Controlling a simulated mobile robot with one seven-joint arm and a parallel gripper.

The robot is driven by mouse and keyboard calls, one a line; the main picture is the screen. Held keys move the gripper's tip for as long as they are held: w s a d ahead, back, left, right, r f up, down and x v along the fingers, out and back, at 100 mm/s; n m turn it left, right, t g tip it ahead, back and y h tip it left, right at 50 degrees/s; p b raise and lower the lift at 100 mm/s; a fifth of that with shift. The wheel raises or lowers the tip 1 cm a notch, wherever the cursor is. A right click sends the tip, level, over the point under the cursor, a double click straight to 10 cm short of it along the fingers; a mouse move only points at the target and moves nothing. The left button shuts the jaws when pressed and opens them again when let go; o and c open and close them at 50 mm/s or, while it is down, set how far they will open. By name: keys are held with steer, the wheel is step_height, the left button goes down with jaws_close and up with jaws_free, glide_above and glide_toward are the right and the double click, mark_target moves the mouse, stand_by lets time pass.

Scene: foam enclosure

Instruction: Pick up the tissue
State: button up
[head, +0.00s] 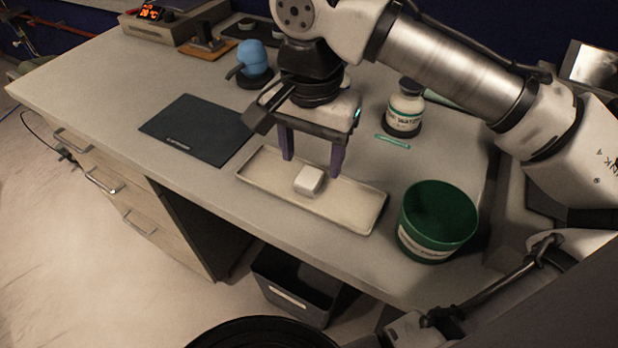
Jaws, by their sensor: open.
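A small white block-like piece, which looks like the tissue (308,180), lies in a shallow cream tray (352,213) on the bench. My gripper (312,168) points down over the tray with its two dark fingers apart, one on the left and one on the right. It is open and empty. The fingertips appear just behind and above the white piece; the exact height gap cannot be told from this view.
A green bin (437,220) stands right of the tray. A dark flat pad (198,131) lies to the left. A white labelled bottle (404,108) and a blue bulb (254,58) stand behind. A black bin (300,285) is on the floor below the bench edge.

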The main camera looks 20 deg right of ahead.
mark_target(308, 177)
steer(key=shift+w+a+f, duration=0.1)
steer(key=shift+w+f, duration=0.05)
steer(key=shift+f, duration=1.05)
steer(key=shift+w+a+f, duration=0.1)
steer(key=shift+w+f, duration=0.05)
steer(key=shift+f, duration=1)
steer(key=c, duration=1.1)
